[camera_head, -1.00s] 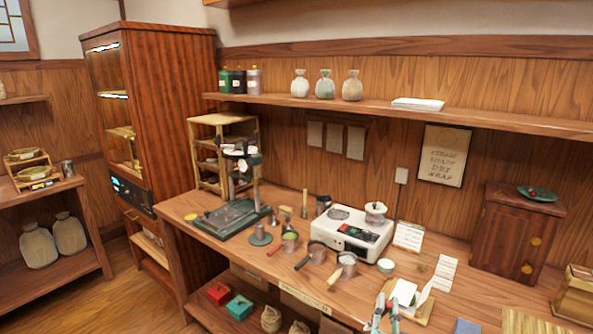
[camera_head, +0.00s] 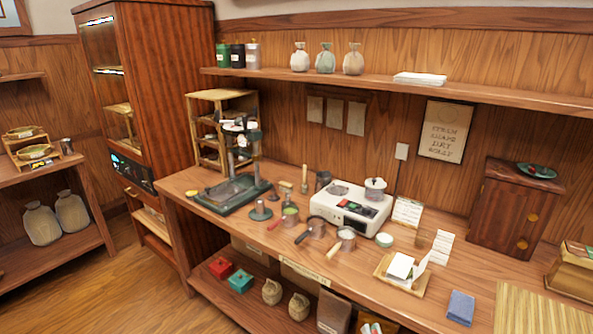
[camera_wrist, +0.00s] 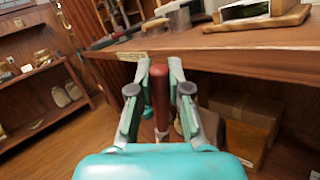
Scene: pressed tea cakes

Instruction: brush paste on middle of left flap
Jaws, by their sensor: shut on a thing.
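In the wrist view my gripper (camera_wrist: 160,88) is shut on an upright dark red handle (camera_wrist: 160,100). Its working end is hidden, so I cannot tell whether it carries paste. My gripper is outside the head view. A wooden board (camera_head: 381,272) lies on the bench's front part. On it is white wrapping paper (camera_head: 401,266) with a flap (camera_head: 423,258) raised at the right; a separate left flap is not clear. The board also appears at the wrist view's top right (camera_wrist: 289,19), beyond my gripper. A small pale-green pot (camera_head: 384,240) stands behind the board.
The bench edge (camera_wrist: 225,48) crosses the wrist view just beyond my gripper. Small pans (camera_head: 346,240), a white stove (camera_head: 345,211) and a press (camera_head: 232,192) stand left of the board. A blue block (camera_head: 460,307) and a slatted mat (camera_head: 530,312) lie to the right.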

